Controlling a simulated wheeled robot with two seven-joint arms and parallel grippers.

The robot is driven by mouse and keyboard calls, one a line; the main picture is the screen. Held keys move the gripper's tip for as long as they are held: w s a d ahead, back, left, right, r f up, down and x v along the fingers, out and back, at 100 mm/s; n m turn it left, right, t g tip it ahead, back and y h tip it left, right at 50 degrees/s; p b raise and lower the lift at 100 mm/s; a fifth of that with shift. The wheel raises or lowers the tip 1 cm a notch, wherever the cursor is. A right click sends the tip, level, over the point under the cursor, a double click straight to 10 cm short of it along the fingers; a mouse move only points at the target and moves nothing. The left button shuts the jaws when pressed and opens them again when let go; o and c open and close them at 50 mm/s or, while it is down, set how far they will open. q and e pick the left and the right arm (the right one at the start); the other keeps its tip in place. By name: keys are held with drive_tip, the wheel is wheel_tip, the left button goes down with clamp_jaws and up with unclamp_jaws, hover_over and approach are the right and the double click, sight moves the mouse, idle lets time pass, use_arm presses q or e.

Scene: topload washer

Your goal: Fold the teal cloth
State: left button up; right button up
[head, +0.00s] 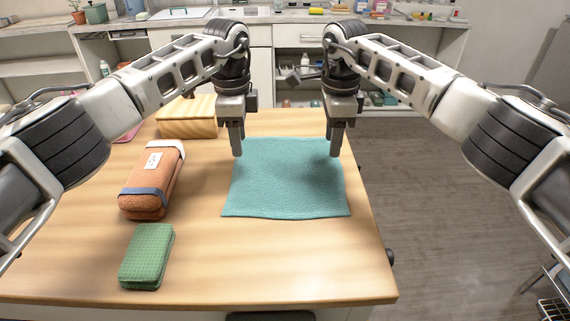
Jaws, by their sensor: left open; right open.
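The teal cloth (285,185) lies flat and spread out on the wooden table, near its right edge. My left gripper (238,154) points down at the cloth's far left corner. My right gripper (335,154) points down at the cloth's far right corner. Both grippers are open, and no cloth shows lifted between their fingers. The gap between each gripper's fingers is hard to see from here. Whether the fingertips touch the cloth cannot be told. The far corners are partly hidden by the grippers.
On the table (215,270), a rolled orange towel (150,185) with a band and a folded green cloth (147,256) lie left of the teal cloth. A wooden box (187,118) stands at the back left. The table's front middle is clear. A counter with cabinets stands beyond.

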sight(241, 172)
use_arm(q)
drive_tip(key=f, duration=0.5)
drive_tip(key=shift+s+f, duration=0.3)
drive_tip(key=shift+f, duration=0.05)
use_arm(e)
drive_tip(key=f, duration=0.5)
drive_tip(key=shift+s+f, duration=0.3)
drive_tip(key=shift+f, duration=0.05)
use_arm(q)
drive_tip(key=shift+f, duration=0.25)
use_arm(e)
drive_tip(key=shift+f, duration=0.25)
use_arm(q)
drive_tip(key=shift+c, duration=1.2)
use_arm(e)
drive_tip(key=shift+r, duration=0.1)
drive_tip(key=shift+c, duration=1.2)
use_arm(q)
clamp_jaws()
use_arm(e)
clamp_jaws()
